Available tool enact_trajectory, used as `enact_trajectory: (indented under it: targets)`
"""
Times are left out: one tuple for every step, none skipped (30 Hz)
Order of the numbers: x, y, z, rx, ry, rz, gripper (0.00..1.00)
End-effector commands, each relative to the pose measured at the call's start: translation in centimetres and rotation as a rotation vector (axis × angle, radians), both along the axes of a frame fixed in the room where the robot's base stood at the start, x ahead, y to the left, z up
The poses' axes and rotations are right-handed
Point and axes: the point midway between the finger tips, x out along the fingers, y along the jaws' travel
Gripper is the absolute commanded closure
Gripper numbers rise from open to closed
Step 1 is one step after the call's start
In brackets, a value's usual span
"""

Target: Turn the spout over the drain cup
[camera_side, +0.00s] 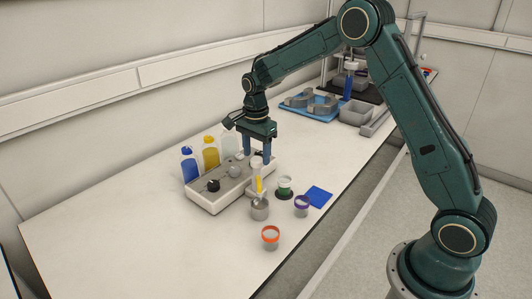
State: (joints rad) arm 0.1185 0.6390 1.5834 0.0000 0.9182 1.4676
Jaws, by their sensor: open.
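A pale grey reactor unit (208,202) sits on the bench, with a black knob (213,186) and a round grey part (234,172) on top. A white upright part with a yellow strip (258,184) stands at its right end; it may carry the spout, but it is too small to tell which way it points. A grey metal cup (260,210) stands just below this part in the picture and may be the drain cup. My gripper (257,160) points down over the unit's right end, its two blue fingers apart. Whether anything lies between them is hard to see.
Blue (189,169), yellow (210,157) and clear (229,145) bottles stand behind the unit. Orange-rimmed (270,238), purple-rimmed (302,207) and green-based (285,187) cups and a blue pad (319,197) lie in front and to the right. The left bench is clear.

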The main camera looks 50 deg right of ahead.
Motion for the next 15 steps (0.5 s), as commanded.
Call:
enact_trajectory:
  targets:
    - [0.0, 0.0, 0.6, 0.000, -0.003, 0.000, 0.44]
    - [0.1, 0.0, 1.0, 0.000, -0.003, 0.000, 0.44]
    - [0.0, 0.0, 1.5, 0.000, -0.004, 0.000, 0.44]
    - [0.0, 0.0, 1.9, 0.000, -0.003, 0.000, 0.44]
    - [0.1, 0.0, 2.4, -0.001, -0.004, 0.000, 0.44]
    - [0.1, 0.0, 3.0, 0.000, -0.004, 0.000, 0.44]
    - [0.1, 0.0, 3.5, -0.001, -0.004, 0.000, 0.44]
    - [0.1, 0.0, 4.0, -0.001, -0.005, 0.000, 0.44]
    - [0.0, 0.0, 4.7, -0.001, -0.005, 0.000, 0.44]
    - [0.1, 0.0, 5.2, -0.001, -0.005, 0.000, 0.44]
    - [0.1, 0.0, 5.8, -0.001, -0.004, -0.001, 0.44]
    - [0.1, 0.0, 6.5, -0.001, -0.005, -0.001, 0.44]
    - [0.0, 0.0, 7.0, -0.001, -0.004, -0.001, 0.44]
    - [0.0, 0.0, 7.5, -0.001, -0.005, -0.001, 0.44]
    - [0.1, 0.0, 8.2, -0.001, -0.005, -0.001, 0.44]
